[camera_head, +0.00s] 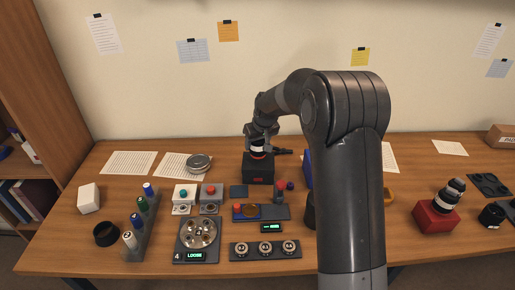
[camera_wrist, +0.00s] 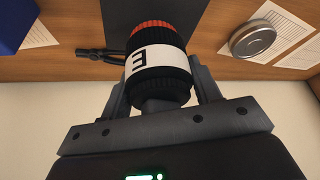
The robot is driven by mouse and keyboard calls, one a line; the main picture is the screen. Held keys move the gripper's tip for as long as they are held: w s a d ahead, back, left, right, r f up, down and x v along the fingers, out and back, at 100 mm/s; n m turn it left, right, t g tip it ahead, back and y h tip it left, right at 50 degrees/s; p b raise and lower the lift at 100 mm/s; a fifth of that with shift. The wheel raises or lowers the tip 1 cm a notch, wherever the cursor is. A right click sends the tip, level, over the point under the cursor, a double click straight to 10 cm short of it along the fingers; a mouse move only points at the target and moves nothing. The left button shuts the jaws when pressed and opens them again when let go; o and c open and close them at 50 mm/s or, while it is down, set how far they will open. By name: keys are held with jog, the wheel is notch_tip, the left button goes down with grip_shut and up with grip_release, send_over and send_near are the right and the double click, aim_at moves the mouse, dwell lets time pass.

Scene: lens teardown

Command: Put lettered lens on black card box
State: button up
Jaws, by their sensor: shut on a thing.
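My gripper (camera_head: 258,134) is shut on the lettered lens (camera_wrist: 157,62). The lens is black with a white band bearing a letter that looks like E and an orange-red ring at the end away from my gripper. Both fingers (camera_wrist: 165,92) press its sides in the wrist view. In the head view the lens (camera_head: 258,150) is upright, directly over the black card box (camera_head: 258,170). I cannot tell whether it touches the box top.
A red box (camera_head: 434,218) with another black-and-white lens (camera_head: 450,193) stands at the right. A round metal tin (camera_head: 198,162) lies on paper at the left. Dark trays, a dial panel (camera_head: 265,249) and bottles fill the front. A blue object (camera_head: 308,168) is close right of the black box.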

aim_at(257, 150)
jog(key=shift+f, duration=1.25)
jog(key=shift+f, duration=0.3)
jog(key=shift+s+f, duration=0.1)
jog(key=shift+f, duration=0.3)
jog(key=shift+c, duration=0.7)
jog(key=o, duration=1.3)
jog(key=shift+f, duration=0.2)
jog(key=shift+c, duration=0.2)
jog(key=shift+o, duration=1.3)
jog(key=shift+r, duration=0.15)
jog(key=shift+r, duration=0.15)
